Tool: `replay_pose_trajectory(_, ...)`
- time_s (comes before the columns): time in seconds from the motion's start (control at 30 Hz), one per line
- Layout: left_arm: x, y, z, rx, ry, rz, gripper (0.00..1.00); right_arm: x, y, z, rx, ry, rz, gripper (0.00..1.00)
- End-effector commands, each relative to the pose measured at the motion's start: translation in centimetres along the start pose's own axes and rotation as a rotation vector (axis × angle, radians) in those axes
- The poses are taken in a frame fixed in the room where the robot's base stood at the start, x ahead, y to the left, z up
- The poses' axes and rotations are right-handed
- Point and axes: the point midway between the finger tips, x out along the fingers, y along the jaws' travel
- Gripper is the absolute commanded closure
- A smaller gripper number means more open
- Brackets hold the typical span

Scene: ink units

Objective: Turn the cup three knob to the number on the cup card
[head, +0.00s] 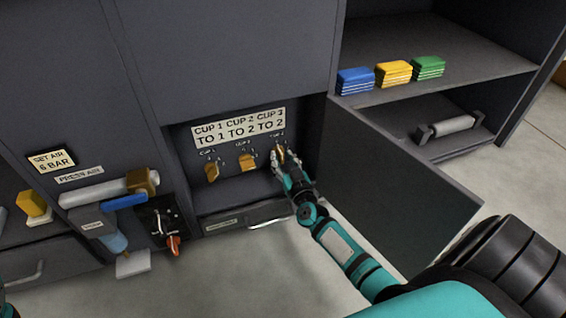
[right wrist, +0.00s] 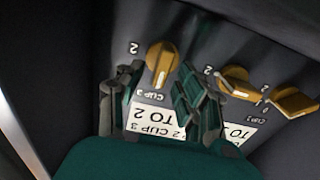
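The cup card (head: 238,127) reads CUP 1 TO 1, CUP 2 TO 2, CUP 3 TO 2; part of it shows in the right wrist view (right wrist: 160,121). The cup three knob (right wrist: 161,62) is yellow-brown, with a 2 printed beside it; in the head view my gripper mostly hides it. My right gripper (right wrist: 158,78) has its fingers apart, one on each side of this knob; it also shows in the head view (head: 281,158). I cannot tell whether they touch it. The cup two knob (head: 248,162) and cup one knob (head: 211,172) are to the left. My left gripper is not in view.
An open dark door (head: 405,190) stands right of the recess, close to my right arm. A drawer handle (head: 268,213) lies below. Blue, yellow (head: 394,72) and green stacks sit on the right shelf. A red-handled valve (head: 174,245) is at the left.

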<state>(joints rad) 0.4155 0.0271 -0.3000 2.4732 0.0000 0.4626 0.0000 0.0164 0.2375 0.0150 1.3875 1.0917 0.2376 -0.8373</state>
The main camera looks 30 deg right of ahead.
Motion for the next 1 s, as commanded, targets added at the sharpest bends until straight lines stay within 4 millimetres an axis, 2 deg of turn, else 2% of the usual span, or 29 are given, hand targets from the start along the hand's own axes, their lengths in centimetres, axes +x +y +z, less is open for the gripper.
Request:
replay_pose_trajectory(0.3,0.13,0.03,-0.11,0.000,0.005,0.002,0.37,0.32,0.00,-0.03,0.000,0.000,0.000,0.63)
replay_pose_trajectory(0.6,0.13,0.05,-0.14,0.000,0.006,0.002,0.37,0.29,0.00,-0.02,0.000,0.000,0.000,1.00)
replay_pose_trajectory(1.0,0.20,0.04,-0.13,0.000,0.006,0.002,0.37,0.28,0.03,-0.03,0.029,0.000,0.000,1.00)
